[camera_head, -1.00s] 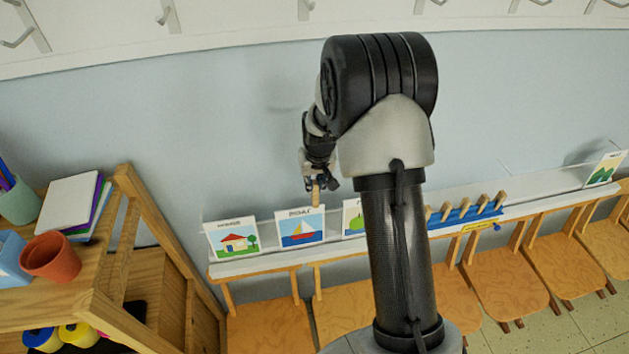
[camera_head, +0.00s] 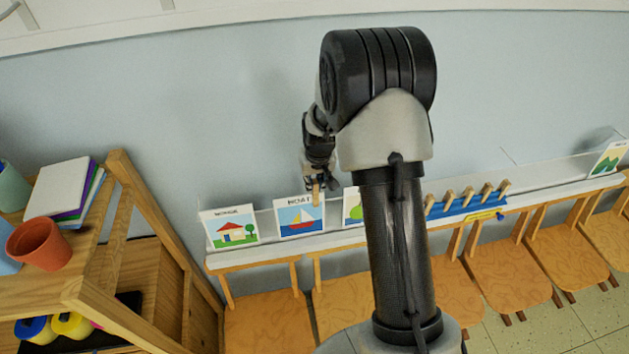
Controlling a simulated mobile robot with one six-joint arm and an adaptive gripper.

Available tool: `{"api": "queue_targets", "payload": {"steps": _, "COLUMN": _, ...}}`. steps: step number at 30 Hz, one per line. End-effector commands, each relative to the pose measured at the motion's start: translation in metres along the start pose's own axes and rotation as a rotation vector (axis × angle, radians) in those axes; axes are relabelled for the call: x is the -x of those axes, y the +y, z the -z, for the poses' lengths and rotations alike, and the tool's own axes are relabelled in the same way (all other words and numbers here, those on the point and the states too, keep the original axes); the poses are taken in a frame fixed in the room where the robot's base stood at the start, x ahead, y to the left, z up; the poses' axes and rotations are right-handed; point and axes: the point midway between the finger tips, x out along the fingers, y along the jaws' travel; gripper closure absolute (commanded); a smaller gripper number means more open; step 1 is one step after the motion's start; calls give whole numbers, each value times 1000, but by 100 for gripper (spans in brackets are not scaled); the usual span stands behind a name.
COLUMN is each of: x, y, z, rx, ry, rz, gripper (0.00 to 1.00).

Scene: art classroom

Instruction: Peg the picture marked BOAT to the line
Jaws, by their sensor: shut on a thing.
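The BOAT picture (camera_head: 299,217), a white card with a red and white sailboat on blue, stands upright on the narrow white ledge (camera_head: 345,238) against the wall. My gripper (camera_head: 317,183) is at the card's upper right edge, shut on a wooden peg (camera_head: 316,196). The peg hangs down over the card's top right corner; I cannot tell if it grips the card or is just in front of it. The line itself is not in view.
The house picture (camera_head: 231,228) stands just left and a green picture (camera_head: 352,207) just right, partly behind my arm. Several pegs sit on a blue holder (camera_head: 468,207) farther right. A wooden shelf (camera_head: 150,205) with a terracotta pot (camera_head: 40,244) stands at left.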

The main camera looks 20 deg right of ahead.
Motion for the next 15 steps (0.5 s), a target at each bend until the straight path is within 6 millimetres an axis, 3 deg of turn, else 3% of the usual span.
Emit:
{"api": "queue_targets", "payload": {"steps": 13, "x": 0, "y": 0, "z": 0, "rx": 0, "ry": 0, "rz": 0, "gripper": 99}}
{"api": "queue_targets", "payload": {"steps": 14, "x": 0, "y": 0, "z": 0, "rx": 0, "ry": 0, "rz": 0, "gripper": 84}}
{"api": "queue_targets", "payload": {"steps": 15, "x": 0, "y": 0, "z": 0, "rx": 0, "ry": 0, "rz": 0, "gripper": 82}}
